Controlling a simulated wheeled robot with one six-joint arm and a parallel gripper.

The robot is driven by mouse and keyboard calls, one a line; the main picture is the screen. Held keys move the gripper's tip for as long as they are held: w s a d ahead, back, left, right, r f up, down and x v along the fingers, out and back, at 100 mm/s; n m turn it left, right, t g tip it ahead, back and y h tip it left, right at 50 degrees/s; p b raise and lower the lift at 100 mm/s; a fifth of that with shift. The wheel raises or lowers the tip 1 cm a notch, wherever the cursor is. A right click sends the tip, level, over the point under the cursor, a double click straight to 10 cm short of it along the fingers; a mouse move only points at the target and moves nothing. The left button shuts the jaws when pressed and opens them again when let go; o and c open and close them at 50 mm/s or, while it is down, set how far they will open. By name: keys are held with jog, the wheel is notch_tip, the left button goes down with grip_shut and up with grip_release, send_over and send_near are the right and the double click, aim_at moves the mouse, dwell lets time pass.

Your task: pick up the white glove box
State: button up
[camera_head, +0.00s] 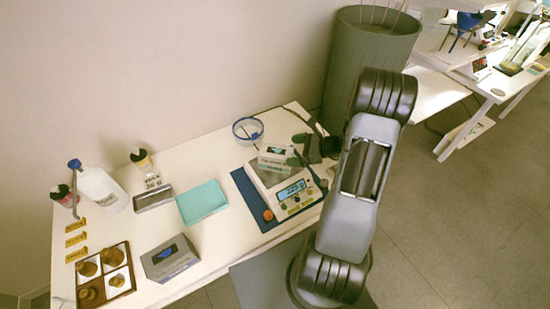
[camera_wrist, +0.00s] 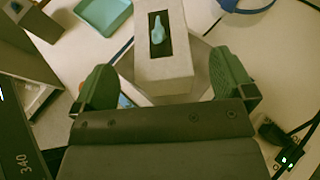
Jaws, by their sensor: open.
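The white glove box (camera_wrist: 165,72) is a pale box with a dark slot in its top and a teal glove poking out. In the head view the box (camera_head: 274,162) appears to rest on the pan of the digital scale (camera_head: 291,197). My gripper (camera_wrist: 166,86) is open, with one green-padded finger on each side of the box's near end in the wrist view. Gaps show between the fingers and the box sides. The fingertips also show by the box in the head view (camera_head: 301,151). The height of the fingers relative to the box is hard to tell.
The scale stands on a blue mat (camera_head: 243,187). A clear blue-rimmed bowl (camera_head: 248,130) is behind the box. A teal tray (camera_head: 202,202), a grey box (camera_head: 169,259), a white wash bottle (camera_head: 103,190) and a sample tray (camera_head: 104,276) stand left. A grey bin (camera_head: 369,60) is behind my arm.

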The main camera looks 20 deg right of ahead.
aim_at(278, 152)
jog(key=shift+p+x, duration=0.85)
jog(key=shift+x, duration=1.8)
jog(key=shift+r, duration=0.1)
jog(key=shift+c, duration=0.4)
